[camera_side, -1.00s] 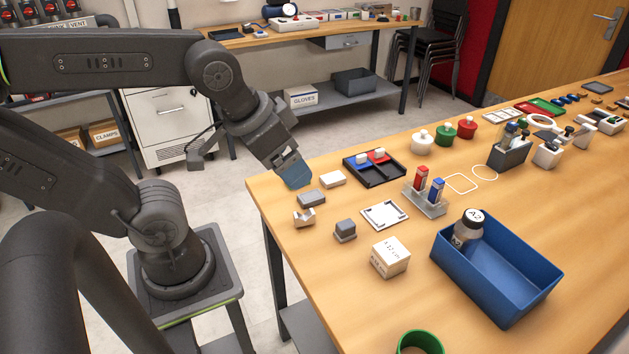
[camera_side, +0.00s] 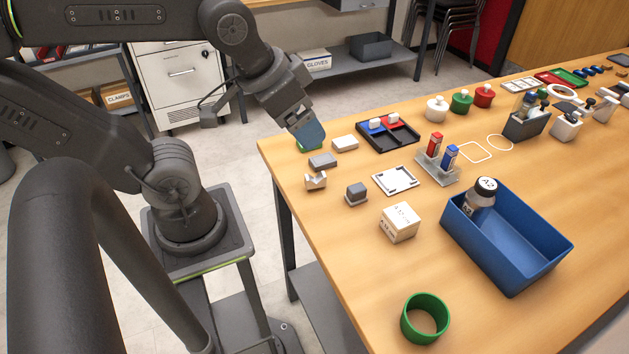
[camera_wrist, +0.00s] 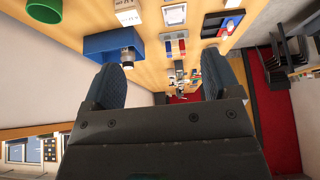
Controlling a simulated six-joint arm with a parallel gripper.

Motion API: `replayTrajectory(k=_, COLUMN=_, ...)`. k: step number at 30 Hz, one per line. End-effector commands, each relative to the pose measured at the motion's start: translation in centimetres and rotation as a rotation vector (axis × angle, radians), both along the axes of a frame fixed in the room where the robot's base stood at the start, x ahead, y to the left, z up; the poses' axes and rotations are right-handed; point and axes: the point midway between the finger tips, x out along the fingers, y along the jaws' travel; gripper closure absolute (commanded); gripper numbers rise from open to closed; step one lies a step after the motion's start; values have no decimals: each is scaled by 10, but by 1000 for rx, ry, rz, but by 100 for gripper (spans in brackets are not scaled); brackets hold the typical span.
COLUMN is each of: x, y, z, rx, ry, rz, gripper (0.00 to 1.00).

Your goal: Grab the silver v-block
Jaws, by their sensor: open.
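The silver v-block (camera_side: 316,181) stands on the near left edge of the table in the side view, its notch facing up. My gripper (camera_side: 308,137) is beyond it, past the grey block, near the table's left edge and apart from the v-block. In the wrist view my gripper (camera_wrist: 163,82) has its two fingers spread wide with nothing between them. The v-block does not show in the wrist view.
Close to the v-block are a flat grey block (camera_side: 322,160), a white block (camera_side: 345,143) and a small grey cube (camera_side: 356,193). A green item (camera_side: 310,147) is partly hidden by my gripper. A blue bin (camera_side: 505,240) stands to the right.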

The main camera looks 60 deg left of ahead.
Motion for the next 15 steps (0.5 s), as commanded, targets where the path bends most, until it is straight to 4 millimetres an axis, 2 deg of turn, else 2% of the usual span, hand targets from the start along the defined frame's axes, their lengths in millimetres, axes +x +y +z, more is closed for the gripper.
replayTrajectory(k=10, x=1, y=0, z=-1, rx=-5, ry=8, rz=19, gripper=21)
replayTrajectory(k=15, x=11, y=5, z=-14, rx=-44, ry=78, rz=200, gripper=21)
